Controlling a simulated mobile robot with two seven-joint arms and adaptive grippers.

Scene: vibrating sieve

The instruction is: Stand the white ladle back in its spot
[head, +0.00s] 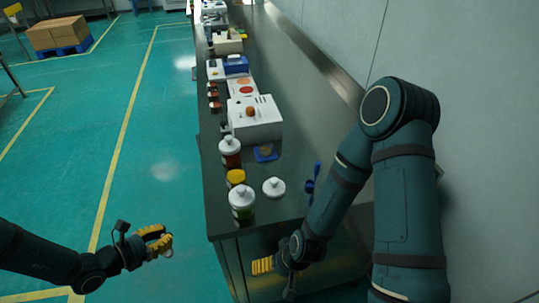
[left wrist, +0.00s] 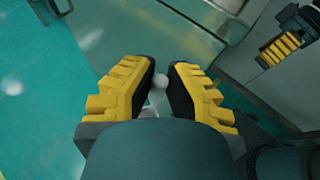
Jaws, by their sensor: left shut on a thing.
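My left gripper (head: 160,243) is over the open floor, left of the counter and apart from it. It is shut on the white ladle; only a small pale part shows in the head view. In the left wrist view the white ladle (left wrist: 160,82) shows as a small rounded white end between the yellow fingers (left wrist: 160,88), the rest hidden. My right gripper (head: 263,265) is low at the counter's front, its yellow fingers seen from the side. It also shows at the upper right of the left wrist view (left wrist: 280,48). I cannot make out the ladle's spot.
The dark counter (head: 295,120) runs away from me along the wall. Near its front are a white-capped bottle (head: 242,205), a yellow-lidded jar (head: 236,178), a white round-topped item (head: 273,187) and a blue item (head: 312,182). A white machine (head: 255,122) stands behind.

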